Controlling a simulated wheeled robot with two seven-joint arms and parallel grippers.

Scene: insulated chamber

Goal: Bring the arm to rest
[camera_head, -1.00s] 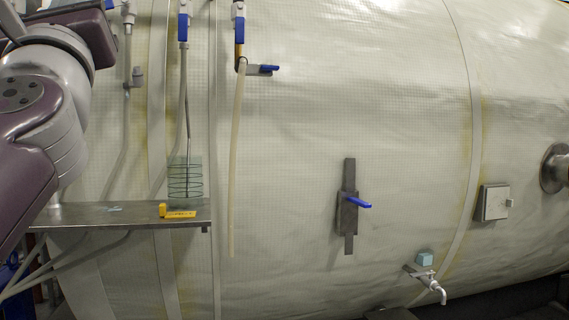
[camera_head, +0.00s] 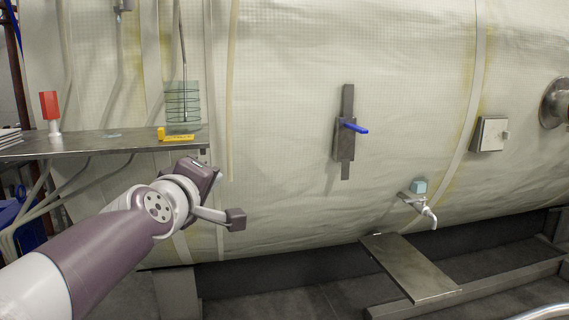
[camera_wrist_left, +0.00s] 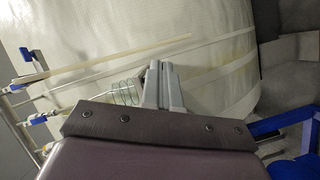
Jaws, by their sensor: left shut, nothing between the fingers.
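My left arm reaches in from the lower left in the head view. Its purple and grey wrist (camera_head: 182,195) is in front of the chamber, below and in front of the shelf. In the left wrist view the two grey fingers of my left gripper (camera_wrist_left: 161,66) are together with nothing between them. I cannot make out the fingertips in the head view. My right gripper is not in view.
A metal shelf (camera_head: 85,146) holds a red-topped item (camera_head: 50,112), a yellow item (camera_head: 175,136) and a glass with a wire coil (camera_head: 183,107). A blue-handled valve (camera_head: 352,126), a tap (camera_head: 425,208) and a low metal step (camera_head: 411,268) are to the right.

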